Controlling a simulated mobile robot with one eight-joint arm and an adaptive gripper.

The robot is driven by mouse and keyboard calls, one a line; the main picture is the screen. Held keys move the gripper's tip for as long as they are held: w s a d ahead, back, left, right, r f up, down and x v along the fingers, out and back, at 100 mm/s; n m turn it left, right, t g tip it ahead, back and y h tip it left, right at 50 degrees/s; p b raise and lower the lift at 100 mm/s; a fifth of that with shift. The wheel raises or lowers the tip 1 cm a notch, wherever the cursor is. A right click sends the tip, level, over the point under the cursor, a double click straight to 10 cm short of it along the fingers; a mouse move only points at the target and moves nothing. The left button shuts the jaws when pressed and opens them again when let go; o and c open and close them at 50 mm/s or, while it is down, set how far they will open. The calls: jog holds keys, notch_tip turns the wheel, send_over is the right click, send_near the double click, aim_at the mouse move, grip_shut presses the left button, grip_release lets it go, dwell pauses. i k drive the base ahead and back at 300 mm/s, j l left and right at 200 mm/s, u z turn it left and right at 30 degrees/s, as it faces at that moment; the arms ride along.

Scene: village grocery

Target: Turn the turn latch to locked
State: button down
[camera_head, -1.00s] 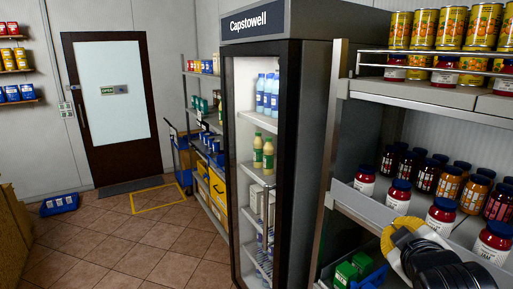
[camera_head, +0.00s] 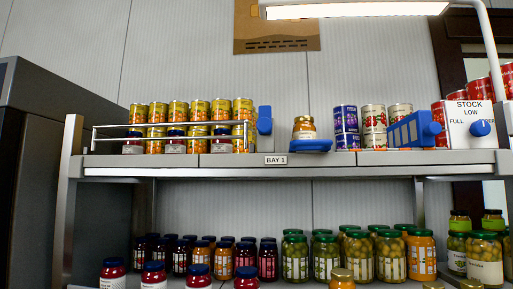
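No part in view carries a readable "locked" mark, so I cannot tell for sure which one is the turn latch. A blue upright piece (camera_head: 264,120) stands at the right end of the wire rail on the upper shelf. A blue round knob (camera_head: 481,128) sits on a white box (camera_head: 468,125) lettered STOCK, LOW and FULL, at the far right of the same shelf. A blue slotted part with a round end (camera_head: 415,130) stands left of that box. My gripper is not in view now.
The upper shelf (camera_head: 230,161) is labelled BAY 1. Yellow cans (camera_head: 200,112) stand behind the wire rail (camera_head: 165,125). A jar (camera_head: 304,128) stands on a blue dish (camera_head: 310,146). Several jars (camera_head: 327,257) fill the lower shelf. A lamp (camera_head: 355,10) hangs above.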

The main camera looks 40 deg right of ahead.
aim_at(264, 124)
jog(key=z, duration=1)
